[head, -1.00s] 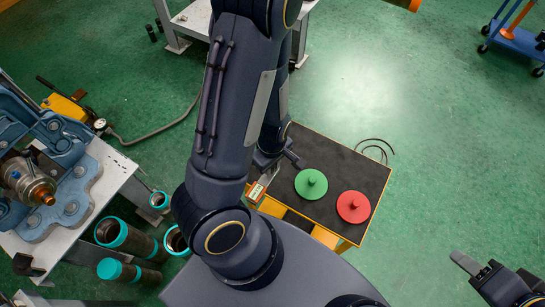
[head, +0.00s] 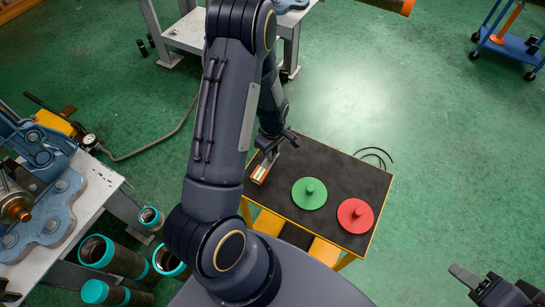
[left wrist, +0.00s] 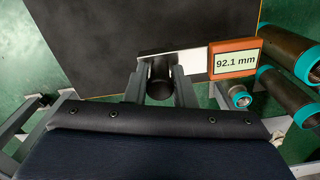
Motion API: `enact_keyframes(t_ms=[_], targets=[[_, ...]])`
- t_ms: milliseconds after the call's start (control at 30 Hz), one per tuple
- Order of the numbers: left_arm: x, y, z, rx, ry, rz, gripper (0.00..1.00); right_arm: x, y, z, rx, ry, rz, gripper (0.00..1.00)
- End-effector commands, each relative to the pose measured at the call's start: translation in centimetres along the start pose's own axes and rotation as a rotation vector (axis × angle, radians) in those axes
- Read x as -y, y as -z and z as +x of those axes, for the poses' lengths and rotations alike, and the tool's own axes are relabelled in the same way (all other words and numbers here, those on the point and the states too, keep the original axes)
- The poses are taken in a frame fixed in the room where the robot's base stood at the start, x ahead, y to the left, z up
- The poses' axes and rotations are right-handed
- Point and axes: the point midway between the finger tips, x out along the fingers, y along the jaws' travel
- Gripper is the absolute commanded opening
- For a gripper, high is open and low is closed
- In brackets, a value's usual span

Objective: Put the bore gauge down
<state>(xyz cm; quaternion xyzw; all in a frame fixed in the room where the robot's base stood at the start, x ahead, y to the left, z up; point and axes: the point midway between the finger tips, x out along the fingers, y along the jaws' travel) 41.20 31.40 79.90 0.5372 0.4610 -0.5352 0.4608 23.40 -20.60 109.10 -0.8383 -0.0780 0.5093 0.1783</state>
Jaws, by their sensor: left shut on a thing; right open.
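The bore gauge shows in the left wrist view as an orange-framed display (left wrist: 233,60) reading 92.1 mm, on a pale bar with a dark round grip. My left gripper (left wrist: 161,82) is shut on that dark grip. In the head view the gauge (head: 261,172) is at the left end of the black-topped table (head: 338,165), just below my left gripper (head: 277,147). I cannot tell whether it touches the top. My right gripper (head: 472,281) is open and empty at the lower right, away from the table.
A green disc (head: 309,194) and a red disc (head: 355,216), each with a knob, lie on the table's front and right. The table's back middle is clear.

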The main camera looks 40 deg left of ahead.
Motion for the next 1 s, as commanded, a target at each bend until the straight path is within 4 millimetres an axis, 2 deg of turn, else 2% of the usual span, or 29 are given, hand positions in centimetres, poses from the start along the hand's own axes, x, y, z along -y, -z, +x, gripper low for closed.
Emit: enact_keyframes(t_ms=[33, 133, 533, 567, 700, 1000], targets=[[0.2, -0.1, 1.5, 0.002, 0.005, 0.001, 0.00, -0.4, -0.5, 0.9, 0.000, 0.000, 0.000, 0.45], [0.2, -0.1, 2.7, 0.002, 0.003, 0.000, 0.00, -0.6, -0.7, 1.4, 0.000, 0.000, 0.000, 0.45], [0.1, -0.1, 3.1, 0.002, 0.002, 0.000, 0.00, -0.7, -0.8, 1.6, 0.000, 0.000, 0.000, 0.45], [0.1, -0.1, 3.0, 0.002, 0.002, 0.000, 0.27, -0.7, -0.8, 1.5, 0.000, 0.000, 0.000, 0.45], [0.2, -0.1, 3.0, 0.002, 0.002, 0.000, 0.44, -0.7, -0.8, 1.5, 0.000, 0.000, 0.000, 0.45], [0.2, -0.1, 2.8, 0.002, 0.002, 0.000, 0.44, -0.6, -0.7, 1.3, 0.000, 0.000, 0.000, 0.45]])
